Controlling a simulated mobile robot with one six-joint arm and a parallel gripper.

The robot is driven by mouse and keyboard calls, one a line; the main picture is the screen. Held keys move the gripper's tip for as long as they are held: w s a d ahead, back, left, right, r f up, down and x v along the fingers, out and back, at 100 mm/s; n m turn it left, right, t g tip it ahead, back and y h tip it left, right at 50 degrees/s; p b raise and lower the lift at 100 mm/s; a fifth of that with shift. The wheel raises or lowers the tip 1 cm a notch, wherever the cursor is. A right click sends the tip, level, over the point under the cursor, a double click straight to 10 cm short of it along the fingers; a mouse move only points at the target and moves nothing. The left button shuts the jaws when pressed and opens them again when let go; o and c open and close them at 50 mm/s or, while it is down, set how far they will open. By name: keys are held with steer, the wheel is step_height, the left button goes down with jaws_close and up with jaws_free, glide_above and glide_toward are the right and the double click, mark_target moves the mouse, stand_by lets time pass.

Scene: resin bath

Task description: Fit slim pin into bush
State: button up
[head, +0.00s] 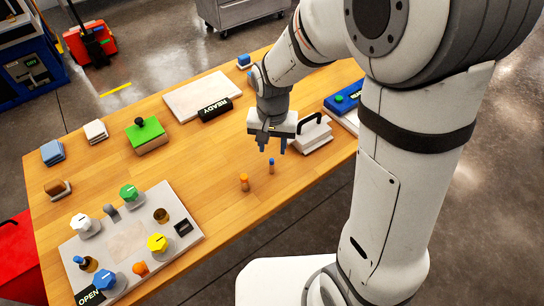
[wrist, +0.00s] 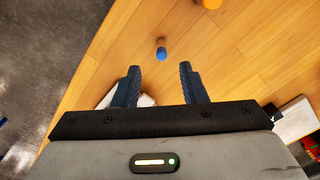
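A slim blue pin (head: 271,165) stands upright on the wooden table, near a thicker orange pin (head: 244,182). My gripper (head: 272,148) is open and empty above the table, close to the blue pin. In the wrist view the blue pin (wrist: 161,53) shows just beyond and between my open fingertips (wrist: 160,70); the orange pin (wrist: 210,4) is cut by the top edge. A grey plate (head: 190,245) at front left carries brass-coloured bushes, one at its right (head: 161,216) and one at its left (head: 91,264). I cannot tell which bush matches.
The plate also bears white, green (head: 129,193), yellow (head: 157,243) and blue (head: 106,281) knobs. A green block with a black knob (head: 147,135) stands farther back. The table's middle is mostly clear.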

mark_target(272, 159)
steer(key=shift+w+a+f+p, duration=0.1)
steer(key=shift+f+p, duration=0.2)
steer(key=shift+f, duration=1.6)
steer(key=shift+w+f+p, duration=0.1)
steer(key=shift+f+p, duration=0.2)
steer(key=shift+f, duration=1.6)
steer(key=shift+c, duration=0.6)
jaws_close()
